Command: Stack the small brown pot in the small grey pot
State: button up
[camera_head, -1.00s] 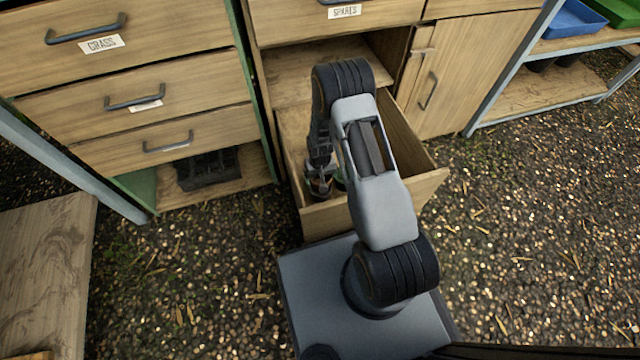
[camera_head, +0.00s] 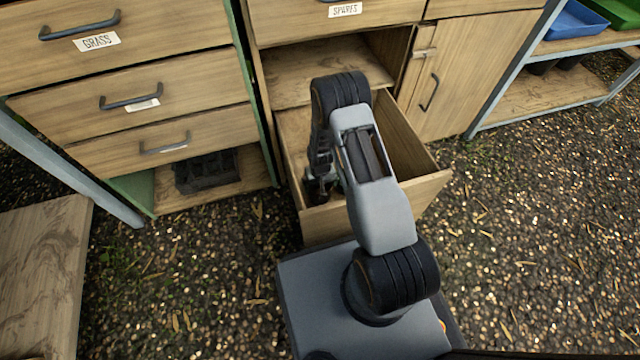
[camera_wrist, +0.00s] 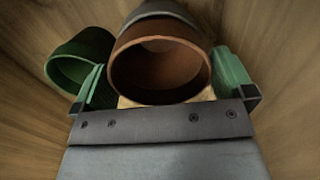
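The small brown pot (camera_wrist: 160,72) shows its open mouth in the wrist view, inside the open drawer. My gripper (camera_wrist: 162,75) has its two green-padded fingers on either side of it. The fingers look open, with narrow gaps beside the pot's rim. A grey pot (camera_wrist: 160,9) shows only in part just beyond the brown one; I cannot tell whether the two touch. In the head view my gripper (camera_head: 320,172) is low inside the drawer at its front left, and the arm hides much of the pots.
A green pot (camera_wrist: 72,62) stands close beside my left finger. The open drawer's wooden front (camera_head: 420,188) and walls enclose the gripper closely. The drawer's right side looks empty. Cabinets with shut drawers stand to the left, and shelves with blue and green trays (camera_head: 575,18) to the right.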

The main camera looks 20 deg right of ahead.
notch_tip(320, 180, up, 25)
jog(key=p, duration=0.5)
jog(key=s+r+t, duration=0.2)
jog(key=s+r, duration=1.4)
jog(key=r, duration=0.3)
jog(key=shift+s+t, duration=0.3)
jog(key=shift+s, duration=0.1)
